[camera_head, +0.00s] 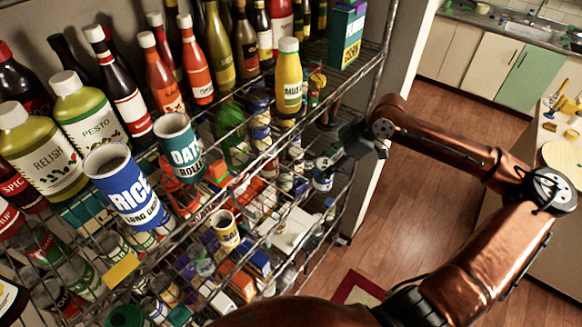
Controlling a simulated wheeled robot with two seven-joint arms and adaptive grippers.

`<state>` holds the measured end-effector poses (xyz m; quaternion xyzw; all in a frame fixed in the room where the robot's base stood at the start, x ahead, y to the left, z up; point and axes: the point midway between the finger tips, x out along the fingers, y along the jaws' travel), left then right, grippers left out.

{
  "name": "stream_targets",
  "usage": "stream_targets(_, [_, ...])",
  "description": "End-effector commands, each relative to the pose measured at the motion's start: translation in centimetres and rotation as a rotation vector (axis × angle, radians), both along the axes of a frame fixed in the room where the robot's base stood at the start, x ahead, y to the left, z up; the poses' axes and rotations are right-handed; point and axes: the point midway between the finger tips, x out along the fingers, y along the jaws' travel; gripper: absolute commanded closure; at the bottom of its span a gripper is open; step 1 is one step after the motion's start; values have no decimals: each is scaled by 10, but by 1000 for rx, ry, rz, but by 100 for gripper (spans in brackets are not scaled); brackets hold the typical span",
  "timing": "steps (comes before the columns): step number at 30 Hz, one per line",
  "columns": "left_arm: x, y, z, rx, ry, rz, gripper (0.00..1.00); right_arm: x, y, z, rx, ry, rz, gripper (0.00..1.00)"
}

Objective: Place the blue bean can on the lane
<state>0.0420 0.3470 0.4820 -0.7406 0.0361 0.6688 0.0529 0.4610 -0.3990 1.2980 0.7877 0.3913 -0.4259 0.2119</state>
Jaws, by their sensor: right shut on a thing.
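My right arm comes in from the right, and its dark right gripper (338,166) reaches to the right end of the wire rack. It is shut on a small blue-and-white can (322,175), which appears to be the blue bean can; its label is too small to read. The can looks upright, in front of a lower shelf level, and I cannot tell whether it touches the shelf. The fingertips are partly hidden behind the gripper body and the can. I cannot make out which strip of shelf is the lane. My left gripper is not in view.
Lower levels hold many cans and packets. Wooden floor (420,190) is open at right.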

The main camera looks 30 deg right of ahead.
Motion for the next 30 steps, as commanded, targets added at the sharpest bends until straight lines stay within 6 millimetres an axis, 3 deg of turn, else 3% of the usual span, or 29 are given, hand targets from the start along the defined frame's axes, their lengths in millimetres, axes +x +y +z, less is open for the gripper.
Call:
stream_targets(7, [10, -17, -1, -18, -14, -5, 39, 17, 24, 6, -9, -4, 3, 93])
stream_targets(19, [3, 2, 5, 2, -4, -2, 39, 37, 49, 4, -7, -1, 3, 93])
stream_targets(25, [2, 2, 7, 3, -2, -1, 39, 39, 49, 3, -5, -3, 0, 93])
stream_targets(30, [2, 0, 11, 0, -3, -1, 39, 48, 61, 5, 1, -7, 2, 93])
